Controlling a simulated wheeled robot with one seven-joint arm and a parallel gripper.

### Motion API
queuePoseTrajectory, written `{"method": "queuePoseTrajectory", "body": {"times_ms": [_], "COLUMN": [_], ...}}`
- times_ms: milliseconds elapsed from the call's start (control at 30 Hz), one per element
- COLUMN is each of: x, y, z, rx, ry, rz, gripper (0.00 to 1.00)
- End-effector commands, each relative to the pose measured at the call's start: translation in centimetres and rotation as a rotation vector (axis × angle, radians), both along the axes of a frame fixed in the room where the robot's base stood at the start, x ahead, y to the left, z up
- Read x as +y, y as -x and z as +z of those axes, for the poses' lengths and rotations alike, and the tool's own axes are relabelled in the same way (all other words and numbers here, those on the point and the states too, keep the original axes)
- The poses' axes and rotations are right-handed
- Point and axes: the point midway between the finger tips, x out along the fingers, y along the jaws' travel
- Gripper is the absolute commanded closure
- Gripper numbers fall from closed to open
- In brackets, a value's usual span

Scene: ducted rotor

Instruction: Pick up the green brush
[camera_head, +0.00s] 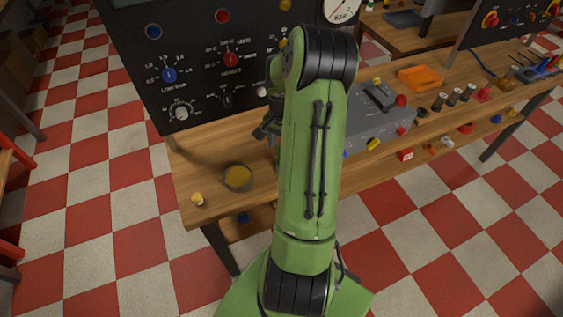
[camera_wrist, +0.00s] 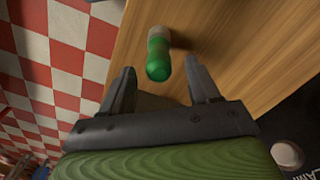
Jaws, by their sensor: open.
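The green brush (camera_wrist: 158,58) shows in the wrist view as a short rounded green body with a pale far end. It is over or on the wooden table (camera_wrist: 250,45), near the table's left edge in that view. My gripper (camera_wrist: 160,75) is open, with one dark finger on each side of the brush's near end in the picture. I see no clear contact, and the depth between them is hard to tell. In the head view my gripper (camera_head: 267,130) is partly hidden by my green arm, and I cannot make out the brush there.
A round dish with yellow contents (camera_head: 238,178) and a small pale-topped item (camera_head: 197,199) stand near the table's left end. A dark control panel (camera_head: 215,60) rises behind. A grey box (camera_head: 378,120) and an orange tray (camera_head: 421,77) are to the right.

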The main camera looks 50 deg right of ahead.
Motion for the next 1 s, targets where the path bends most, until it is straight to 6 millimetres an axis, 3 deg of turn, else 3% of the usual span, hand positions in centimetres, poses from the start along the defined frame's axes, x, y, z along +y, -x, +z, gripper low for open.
{"method": "queuePoseTrajectory", "body": {"times_ms": [200, 467, 867, 1000], "x": [0.4, 0.3, 0.3, 0.3], "y": [0.1, 0.1, 0.1, 0.1], "z": [-4.2, -4.6, -4.6, -4.5], "rx": [0.002, 0.000, 0.001, 0.001], "ry": [-0.005, -0.001, -0.001, -0.001], "rz": [0.001, 0.002, 0.002, 0.002], "gripper": [0.39, 0.39, 0.99, 0.99]}}
